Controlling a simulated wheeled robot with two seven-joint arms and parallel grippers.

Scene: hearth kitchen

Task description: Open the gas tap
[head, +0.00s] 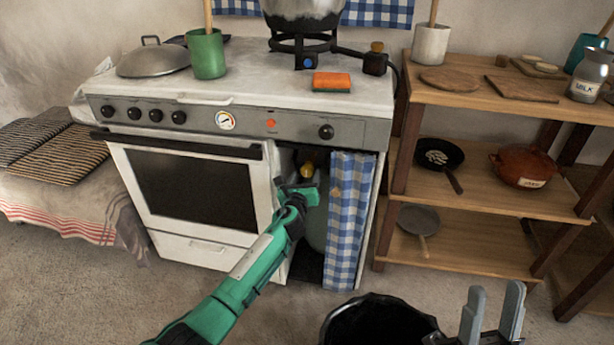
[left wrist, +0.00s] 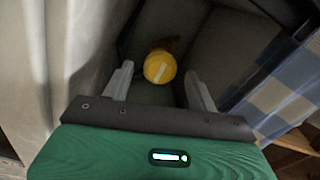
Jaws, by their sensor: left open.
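The gas tap is a round yellow knob (head: 307,169) with a pale bar mark across it. It sits on top of a grey-green gas bottle (head: 316,228) in the open compartment right of the oven. In the left wrist view the knob (left wrist: 160,67) shows ahead, between and beyond my fingertips, its pale bar slanted. My left gripper (head: 306,184) is open at the compartment mouth, apart from the knob as far as I can see; it also shows in the left wrist view (left wrist: 160,82). My right gripper (head: 493,300) is open and empty at the lower right.
A blue checked curtain (head: 350,220) hangs on the compartment's right side. The white oven (head: 200,190) stands left of it. A wooden shelf (head: 475,235) with pans is to the right. A black bin (head: 375,322) stands on the floor in front.

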